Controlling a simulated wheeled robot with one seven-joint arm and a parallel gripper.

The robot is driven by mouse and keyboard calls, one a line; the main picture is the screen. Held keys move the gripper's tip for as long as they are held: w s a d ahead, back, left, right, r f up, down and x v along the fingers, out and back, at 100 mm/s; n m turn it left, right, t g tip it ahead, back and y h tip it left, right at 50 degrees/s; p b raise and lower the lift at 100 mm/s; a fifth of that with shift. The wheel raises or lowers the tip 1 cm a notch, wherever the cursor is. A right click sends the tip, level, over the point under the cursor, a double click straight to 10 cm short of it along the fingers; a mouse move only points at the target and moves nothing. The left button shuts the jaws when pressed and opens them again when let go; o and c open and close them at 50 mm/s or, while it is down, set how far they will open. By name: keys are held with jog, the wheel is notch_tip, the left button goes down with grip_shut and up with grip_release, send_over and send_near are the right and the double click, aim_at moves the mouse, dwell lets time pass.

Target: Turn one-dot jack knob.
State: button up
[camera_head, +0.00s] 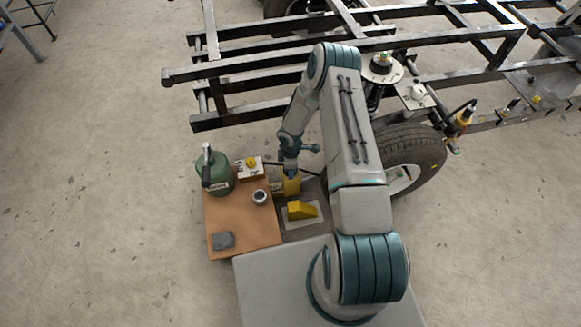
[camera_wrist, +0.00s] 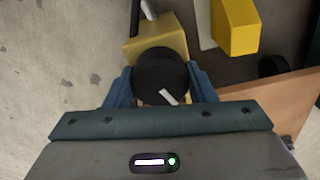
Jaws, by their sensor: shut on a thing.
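A round black knob (camera_wrist: 158,70) with a short white pointer mark sits in front of a yellow jack body (camera_wrist: 150,45) in the wrist view. My gripper (camera_wrist: 161,84) has one blue finger on each side of the knob and is shut on it. In the head view the yellow jack (camera_head: 291,186) stands at the right edge of the brown board, with my gripper (camera_head: 290,171) at its top. The knob is hidden there by my arm. I cannot make out any dot marking on the jack.
A brown board (camera_head: 235,225) carries a green canister (camera_head: 217,176), a small cup (camera_head: 259,196), a grey block (camera_head: 223,241) and a white box with a yellow knob (camera_head: 250,164). A yellow wedge (camera_head: 301,210) lies on a pale plate. A wheel (camera_head: 415,152) and metal frame (camera_head: 240,78) stand beyond.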

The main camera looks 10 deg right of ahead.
jog(key=n, duration=0.6)
jog(key=shift+d, duration=0.1)
jog(key=n, duration=0.7)
jog(key=shift+n, duration=0.3)
dwell(0.3)
jog(key=o, duration=1)
notch_tip(320, 180, up, 14)
jog(key=p, duration=0.5)
jog(key=shift+f, duration=0.1)
